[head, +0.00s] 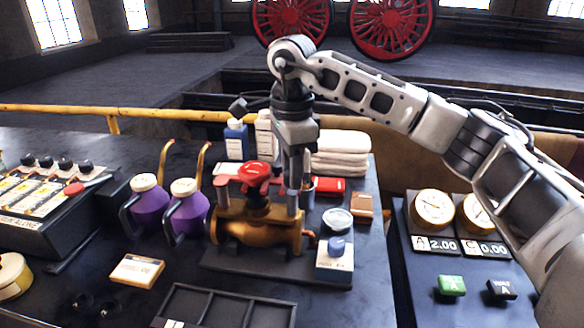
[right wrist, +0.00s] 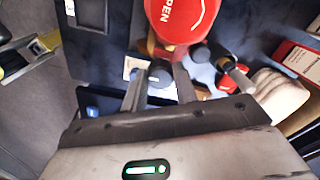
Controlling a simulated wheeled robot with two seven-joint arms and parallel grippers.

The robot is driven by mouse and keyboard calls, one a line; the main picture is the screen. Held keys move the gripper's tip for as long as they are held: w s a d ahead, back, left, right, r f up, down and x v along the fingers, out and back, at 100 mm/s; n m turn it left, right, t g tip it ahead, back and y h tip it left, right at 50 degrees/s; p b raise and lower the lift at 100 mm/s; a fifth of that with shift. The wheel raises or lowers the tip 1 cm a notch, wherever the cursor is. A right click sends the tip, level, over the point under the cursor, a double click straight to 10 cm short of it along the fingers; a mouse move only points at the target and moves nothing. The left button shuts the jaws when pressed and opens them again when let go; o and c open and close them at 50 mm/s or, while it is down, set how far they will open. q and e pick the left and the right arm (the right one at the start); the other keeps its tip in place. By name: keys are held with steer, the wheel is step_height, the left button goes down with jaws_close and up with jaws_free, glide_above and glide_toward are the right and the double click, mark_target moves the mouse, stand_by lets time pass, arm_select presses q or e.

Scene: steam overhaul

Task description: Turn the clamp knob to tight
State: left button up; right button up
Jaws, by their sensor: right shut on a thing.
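The brass valve (head: 258,234) with its red handwheel (head: 257,172) stands on a dark base plate on the bench. The handwheel also shows at the top of the right wrist view (right wrist: 182,18), reading OPEN. My right gripper (head: 296,182) points down at the valve's right end, above a grey post (head: 292,206). In the right wrist view its fingers (right wrist: 159,84) are on either side of a dark round knob (right wrist: 160,72), which I take as the clamp knob. The gripper hides this knob in the head view. I cannot read any tightness mark. My left gripper is out of view.
Purple jugs (head: 187,211) stand left of the valve. White towels (head: 340,152) and bottles (head: 236,140) are behind. A gauge panel (head: 462,247) is at the right.

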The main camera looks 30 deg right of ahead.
steer(key=shift+r, duration=0.1)
stand_by(0.4)
steer(key=o, duration=1)
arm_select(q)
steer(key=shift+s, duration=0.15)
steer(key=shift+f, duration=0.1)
arm_select(e)
steer(key=shift+r, duration=0.5)
arm_select(q)
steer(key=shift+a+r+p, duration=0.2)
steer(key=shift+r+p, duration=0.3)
steer(key=shift+p, duration=0.4)
arm_select(e)
step_height(320, 180, up, 15)
steer(key=shift+f, duration=0.1)
